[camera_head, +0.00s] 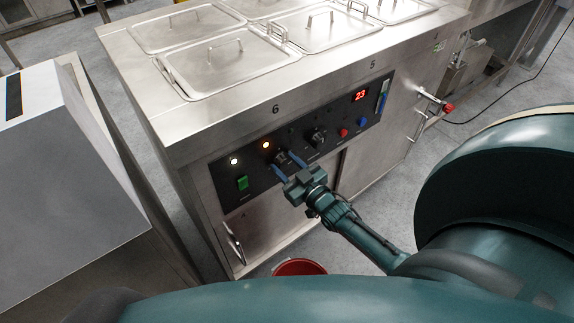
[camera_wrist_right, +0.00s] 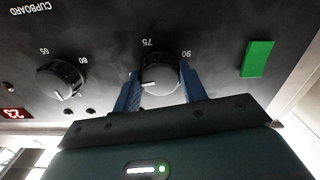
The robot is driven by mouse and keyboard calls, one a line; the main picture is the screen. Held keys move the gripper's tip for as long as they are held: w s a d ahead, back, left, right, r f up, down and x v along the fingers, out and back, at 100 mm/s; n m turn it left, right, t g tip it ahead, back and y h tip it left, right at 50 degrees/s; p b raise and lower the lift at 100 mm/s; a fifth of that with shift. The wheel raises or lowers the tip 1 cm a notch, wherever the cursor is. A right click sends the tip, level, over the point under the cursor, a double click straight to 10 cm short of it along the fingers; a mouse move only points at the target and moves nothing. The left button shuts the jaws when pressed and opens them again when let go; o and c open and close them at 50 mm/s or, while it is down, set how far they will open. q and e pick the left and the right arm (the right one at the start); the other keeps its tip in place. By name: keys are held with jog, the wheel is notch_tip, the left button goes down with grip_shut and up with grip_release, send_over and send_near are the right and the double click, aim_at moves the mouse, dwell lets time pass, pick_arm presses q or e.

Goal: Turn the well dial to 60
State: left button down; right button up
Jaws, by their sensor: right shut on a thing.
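A dark round dial (camera_wrist_right: 160,74) sits on the black control panel (camera_head: 228,178), with 75 and 90 printed beside it in the right wrist view, where print is upside down. I take it as the well dial; its name is not readable. A small pale mark shows at its edge nearest my gripper. My right gripper (camera_head: 285,160) is shut on this dial, one blue finger on each side. A second dial (camera_head: 318,136) is to the right in the head view; the wrist view shows it (camera_wrist_right: 62,79) near 65, 80 and CUPBOARD. My left gripper is not in view.
The red display (camera_head: 360,95) reads 23. A green switch (camera_head: 242,183) and two lit lamps are at the panel's left. Lidded wells (camera_head: 210,62) top the steel unit. A grey cabinet (camera_head: 70,180) stands left. A red bucket (camera_head: 299,267) is on the floor below.

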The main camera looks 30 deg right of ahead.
jog(key=o, duration=1)
jog(key=s, duration=0.8)
jog(key=s+d, duration=0.1)
jog(key=s, duration=0.4)
